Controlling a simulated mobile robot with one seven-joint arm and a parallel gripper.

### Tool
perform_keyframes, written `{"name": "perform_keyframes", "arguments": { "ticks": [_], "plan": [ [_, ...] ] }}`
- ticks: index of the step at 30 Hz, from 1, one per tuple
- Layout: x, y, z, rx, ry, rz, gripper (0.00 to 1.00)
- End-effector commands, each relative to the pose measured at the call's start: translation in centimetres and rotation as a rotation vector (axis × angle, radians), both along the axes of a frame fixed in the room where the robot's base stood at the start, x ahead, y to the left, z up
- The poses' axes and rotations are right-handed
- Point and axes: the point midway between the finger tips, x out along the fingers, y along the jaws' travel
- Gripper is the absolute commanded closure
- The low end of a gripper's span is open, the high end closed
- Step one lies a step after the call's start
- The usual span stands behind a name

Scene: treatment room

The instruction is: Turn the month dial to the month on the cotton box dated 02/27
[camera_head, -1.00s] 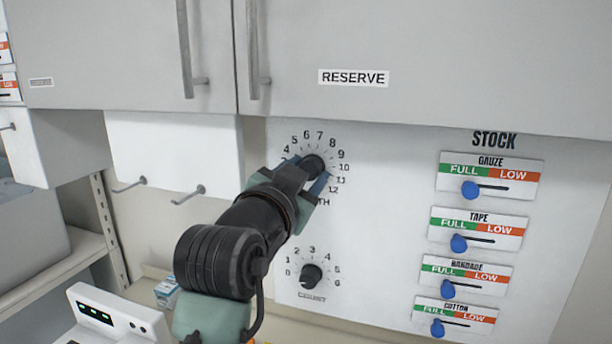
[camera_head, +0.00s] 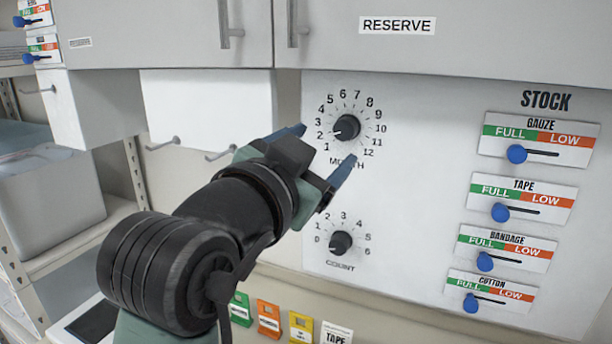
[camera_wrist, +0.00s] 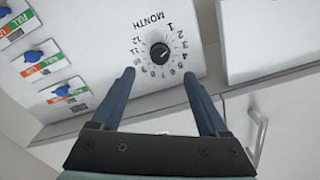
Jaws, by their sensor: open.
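The month dial (camera_head: 346,127) is a round black knob on the white wall panel, ringed by numbers 1 to 12. Its white mark points to the lower left, toward about 2. The dial also shows in the wrist view (camera_wrist: 160,53), beyond the fingertips. My gripper (camera_head: 324,146) is open and empty, its blue fingers spread in front of the panel just below the dial. In the wrist view my gripper (camera_wrist: 159,76) has clear space between its fingers and the dial. No cotton box with a date can be made out.
A count dial (camera_head: 341,243) sits below the month dial. Stock sliders with blue knobs, such as the gauze slider (camera_head: 516,154), line the panel's right side. A grey cabinet (camera_head: 430,45) hangs above. Coloured cards (camera_head: 269,318) stand low in front.

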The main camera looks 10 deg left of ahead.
Motion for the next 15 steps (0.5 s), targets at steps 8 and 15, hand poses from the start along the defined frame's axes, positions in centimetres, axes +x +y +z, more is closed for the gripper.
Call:
{"name": "perform_keyframes", "arguments": {
  "ticks": [8,15],
  "plan": [
    [-3.5,1.2,-0.1,0.000,0.000,0.001,0.22],
    [-3.9,1.3,0.0,-0.001,0.001,0.000,0.22]
  ]
}}
